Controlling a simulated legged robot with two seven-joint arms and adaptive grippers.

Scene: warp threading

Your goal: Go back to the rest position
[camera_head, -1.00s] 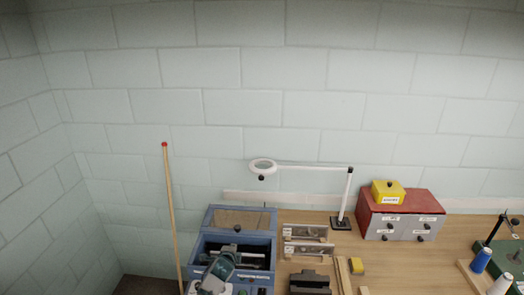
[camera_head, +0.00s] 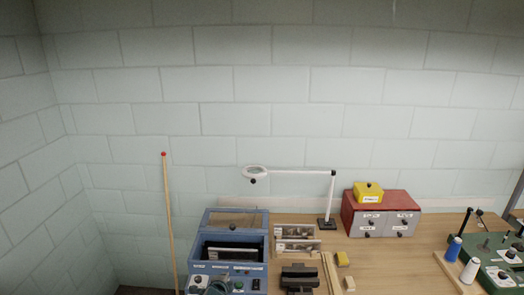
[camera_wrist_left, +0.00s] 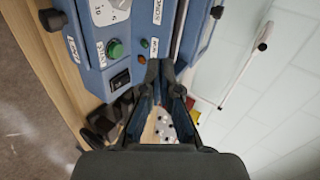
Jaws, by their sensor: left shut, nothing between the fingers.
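My left gripper (camera_wrist_left: 160,68) shows in the left wrist view with its two dark fingers together and nothing between them. It points at the front panel of a blue machine box, close to its lower edge; I cannot tell if it touches. My right gripper is in neither view.
Wooden racks (camera_head: 297,248), a dark block (camera_head: 299,279) and a magnifier lamp (camera_head: 332,200) stand right of the box. Further right are a red-topped drawer cabinet (camera_head: 382,213), thread spools (camera_head: 453,249) and a green device (camera_head: 502,262). A long stick (camera_head: 169,220) stands at left.

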